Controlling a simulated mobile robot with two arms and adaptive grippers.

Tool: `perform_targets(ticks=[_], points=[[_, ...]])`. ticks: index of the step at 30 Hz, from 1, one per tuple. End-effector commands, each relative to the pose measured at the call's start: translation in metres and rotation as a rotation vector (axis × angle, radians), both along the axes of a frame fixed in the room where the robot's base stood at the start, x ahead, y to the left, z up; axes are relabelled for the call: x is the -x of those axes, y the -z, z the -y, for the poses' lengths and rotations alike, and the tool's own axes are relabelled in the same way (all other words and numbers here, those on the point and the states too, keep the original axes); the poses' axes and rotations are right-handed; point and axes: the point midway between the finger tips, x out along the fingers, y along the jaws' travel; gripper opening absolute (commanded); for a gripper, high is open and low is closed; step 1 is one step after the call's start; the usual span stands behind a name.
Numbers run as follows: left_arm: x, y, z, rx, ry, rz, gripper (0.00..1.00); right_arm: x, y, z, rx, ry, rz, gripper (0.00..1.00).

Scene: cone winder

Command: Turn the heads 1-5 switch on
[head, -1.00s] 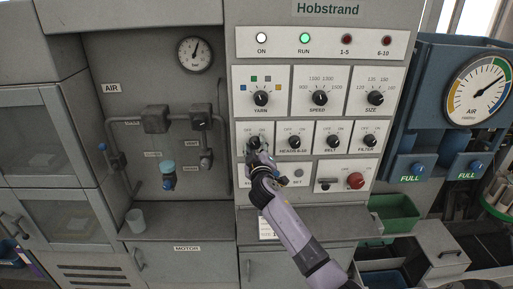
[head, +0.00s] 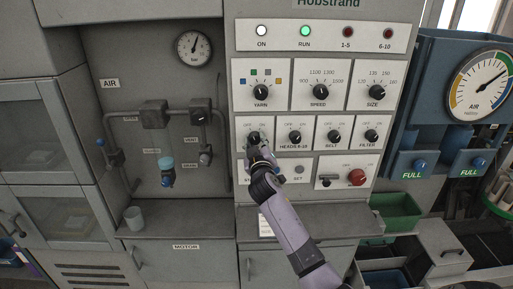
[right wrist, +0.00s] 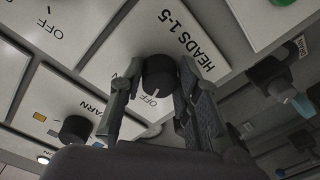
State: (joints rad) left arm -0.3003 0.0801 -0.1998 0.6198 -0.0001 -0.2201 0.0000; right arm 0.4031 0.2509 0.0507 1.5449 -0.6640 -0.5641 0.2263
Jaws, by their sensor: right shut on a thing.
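The heads 1-5 switch (head: 254,138) is a black round knob at the left end of the panel's row of smaller knobs. In the right wrist view the knob (right wrist: 158,73) sits between my right gripper's fingers (right wrist: 155,90), under the HEADS 1-5 label. My right gripper (head: 259,151) is shut on this knob in front of the panel. My left gripper is not in view.
The heads 6-10 knob (head: 294,137) is close to the right, and the yarn knob (head: 261,92) is above. The green RUN lamp (head: 305,31) is lit; the 1-5 lamp (head: 346,33) is dark red. A red knob (head: 356,177) is lower right.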

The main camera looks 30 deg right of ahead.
Motion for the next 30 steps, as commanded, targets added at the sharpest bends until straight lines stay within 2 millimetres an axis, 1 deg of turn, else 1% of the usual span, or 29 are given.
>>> perform_targets(ticks=[1,3,9,15,21,30], points=[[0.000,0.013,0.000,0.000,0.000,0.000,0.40,0.000,0.006,-0.001,-0.038,0.000,0.024,0.02],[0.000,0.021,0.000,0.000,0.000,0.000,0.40,0.000,0.007,-0.001,-0.090,0.000,0.057,0.02],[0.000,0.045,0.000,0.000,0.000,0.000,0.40,-0.001,0.007,-0.002,-0.252,-0.001,0.156,0.02],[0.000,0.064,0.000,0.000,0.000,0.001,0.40,-0.001,0.006,-0.003,-0.413,-0.001,0.252,0.02],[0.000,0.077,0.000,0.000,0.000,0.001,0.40,-0.002,0.005,-0.003,-0.555,-0.001,0.339,0.02],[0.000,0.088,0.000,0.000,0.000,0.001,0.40,-0.002,0.004,-0.003,-0.702,0.001,0.427,0.02]])
